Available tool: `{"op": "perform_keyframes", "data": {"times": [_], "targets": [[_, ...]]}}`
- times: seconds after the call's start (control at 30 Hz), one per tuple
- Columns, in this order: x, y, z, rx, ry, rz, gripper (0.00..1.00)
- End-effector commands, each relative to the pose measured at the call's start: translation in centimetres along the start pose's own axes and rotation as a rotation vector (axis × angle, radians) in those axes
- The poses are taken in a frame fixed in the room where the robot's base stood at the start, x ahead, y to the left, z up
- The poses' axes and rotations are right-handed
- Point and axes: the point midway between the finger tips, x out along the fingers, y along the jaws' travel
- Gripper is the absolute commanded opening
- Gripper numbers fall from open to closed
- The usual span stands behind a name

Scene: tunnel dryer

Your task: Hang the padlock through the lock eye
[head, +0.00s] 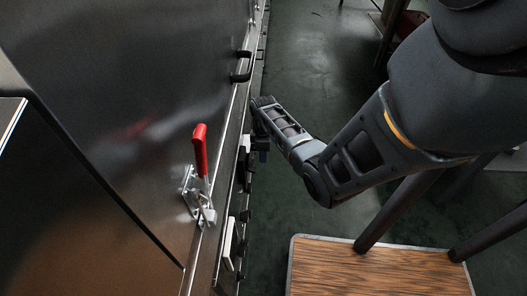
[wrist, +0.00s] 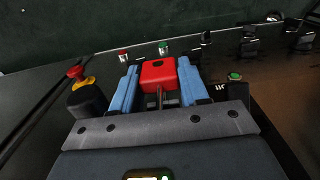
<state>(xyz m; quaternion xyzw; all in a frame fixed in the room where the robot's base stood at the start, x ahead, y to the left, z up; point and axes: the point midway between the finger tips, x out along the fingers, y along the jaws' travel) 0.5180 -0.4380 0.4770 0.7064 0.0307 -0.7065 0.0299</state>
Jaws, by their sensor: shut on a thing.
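My gripper (wrist: 158,78) is shut on the red padlock (wrist: 158,72), which sits between its two blue fingers in the wrist view. A thin shackle bar shows below the red body, towards the palm. In the head view my gripper (head: 262,148) is beside the dryer's edge, beyond the latch, and the padlock is hidden there. A red-handled toggle latch (head: 200,150) is mounted on the dryer's metal face, with metal loops at its lower end. I cannot tell for sure which part is the lock eye.
The dryer wall (head: 140,90) fills the left, with black handles (head: 241,67) along its edge. A red stop button (wrist: 76,72) and small red and green buttons (wrist: 164,47) are near the gripper. A wooden-topped platform (head: 370,270) stands lower right. Dark floor is open between.

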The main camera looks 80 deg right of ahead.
Motion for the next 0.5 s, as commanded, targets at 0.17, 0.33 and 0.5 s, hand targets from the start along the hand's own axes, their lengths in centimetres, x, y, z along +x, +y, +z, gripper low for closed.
{"op": "perform_keyframes", "data": {"times": [0.17, 0.33, 0.5], "targets": [[0.5, 0.0, 0.0, 0.000, 0.000, 0.001, 0.12], [0.8, 0.0, 0.0, -0.001, 0.000, 0.001, 0.12], [1.2, 0.0, 0.0, -0.001, 0.000, 0.001, 0.12]]}}
